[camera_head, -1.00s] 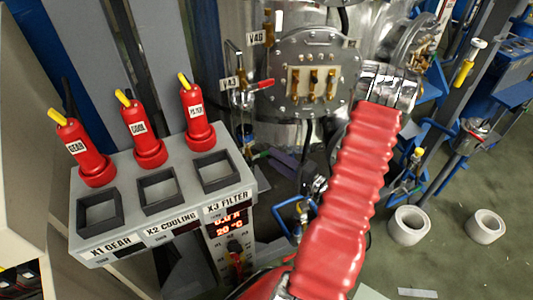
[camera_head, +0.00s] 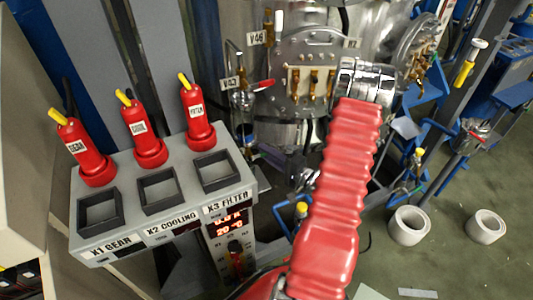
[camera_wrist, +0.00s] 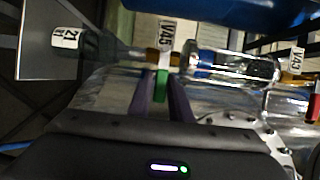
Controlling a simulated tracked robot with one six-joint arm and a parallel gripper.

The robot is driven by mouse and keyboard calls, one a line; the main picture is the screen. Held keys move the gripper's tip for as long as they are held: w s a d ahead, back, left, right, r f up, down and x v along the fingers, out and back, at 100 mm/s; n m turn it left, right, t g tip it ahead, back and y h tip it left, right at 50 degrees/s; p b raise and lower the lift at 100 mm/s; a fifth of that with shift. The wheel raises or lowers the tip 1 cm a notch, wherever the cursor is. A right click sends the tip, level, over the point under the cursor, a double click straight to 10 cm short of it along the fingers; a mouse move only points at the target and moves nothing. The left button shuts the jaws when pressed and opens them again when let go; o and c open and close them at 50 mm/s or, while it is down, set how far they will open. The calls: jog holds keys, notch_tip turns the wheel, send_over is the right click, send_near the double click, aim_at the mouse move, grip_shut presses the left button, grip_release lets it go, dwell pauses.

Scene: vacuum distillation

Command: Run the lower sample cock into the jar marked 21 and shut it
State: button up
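In the wrist view, a cock with a green handle (camera_wrist: 161,85) hangs beneath a tag marked V45 (camera_wrist: 165,38). My gripper (camera_wrist: 161,92) has one dark finger on each side of this handle. The fingers stand apart with narrow gaps beside the handle; I see no clear contact. A label marked 21 (camera_wrist: 70,40) shows sideways on a glass vessel at the left, in line with the cock. In the head view my red-sleeved arm reaches to the steel vessel and hides the gripper, the green handle and the jar.
A clear glass cylinder (camera_wrist: 232,66) lies right of the cock in the wrist view, with a V43 tag (camera_wrist: 297,62) beyond it. In the head view, a red-handled valve (camera_head: 263,84) and a bolted flange (camera_head: 308,80) are close by. A grey switch console (camera_head: 160,200) stands at the left.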

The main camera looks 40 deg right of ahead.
grip_shut()
